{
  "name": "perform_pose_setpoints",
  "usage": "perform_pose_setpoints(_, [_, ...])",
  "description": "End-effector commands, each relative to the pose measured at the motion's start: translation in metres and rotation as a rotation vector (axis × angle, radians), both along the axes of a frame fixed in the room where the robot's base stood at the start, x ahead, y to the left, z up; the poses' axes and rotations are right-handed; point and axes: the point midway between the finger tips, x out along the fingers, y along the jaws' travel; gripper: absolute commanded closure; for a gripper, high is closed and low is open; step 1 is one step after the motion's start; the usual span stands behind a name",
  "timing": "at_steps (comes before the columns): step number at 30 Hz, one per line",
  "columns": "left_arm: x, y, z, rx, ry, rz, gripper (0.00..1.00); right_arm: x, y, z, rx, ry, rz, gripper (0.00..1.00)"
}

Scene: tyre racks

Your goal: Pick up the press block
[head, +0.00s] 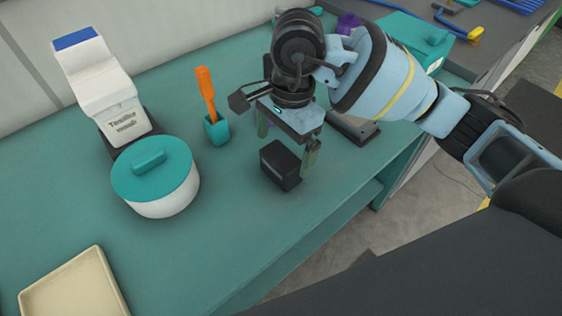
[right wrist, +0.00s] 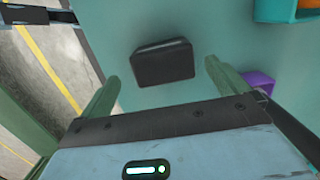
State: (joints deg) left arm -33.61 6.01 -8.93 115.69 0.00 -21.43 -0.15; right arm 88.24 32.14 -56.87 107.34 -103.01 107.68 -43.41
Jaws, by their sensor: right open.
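The press block appears to be the small black block (head: 280,166) standing on the teal table top. In the right wrist view the black block (right wrist: 163,63) sits between and just beyond the fingertips. My right gripper (head: 286,155) points down over the block with its two green fingers spread apart and nothing held. In the right wrist view the open right gripper (right wrist: 161,75) has a finger on each side of the block, with gaps visible. I cannot tell the exact height of the fingertips over the table. My left gripper is not in view.
A teal cup (head: 216,129) with an orange-handled tool stands left of the gripper. A teal box (head: 420,38) lies behind my arm.

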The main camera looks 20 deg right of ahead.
Motion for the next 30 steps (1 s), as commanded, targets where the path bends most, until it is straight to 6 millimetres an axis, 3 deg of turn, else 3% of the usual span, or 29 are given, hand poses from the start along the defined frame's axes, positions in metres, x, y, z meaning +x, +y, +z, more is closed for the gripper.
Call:
perform_pose_setpoints(8, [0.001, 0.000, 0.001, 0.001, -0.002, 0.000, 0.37, 0.000, 0.001, -0.013, 0.000, 0.001, -0.001, 0.00])
perform_pose_setpoints(18, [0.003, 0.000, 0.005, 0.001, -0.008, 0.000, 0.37, -0.001, 0.005, -0.055, 0.001, 0.003, -0.001, 0.00])
perform_pose_setpoints(27, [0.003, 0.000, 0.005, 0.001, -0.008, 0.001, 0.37, -0.001, 0.006, -0.061, 0.002, 0.001, 0.000, 0.00])
perform_pose_setpoints(30, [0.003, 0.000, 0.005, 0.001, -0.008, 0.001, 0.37, 0.000, 0.006, -0.060, 0.002, 0.001, 0.000, 0.10])
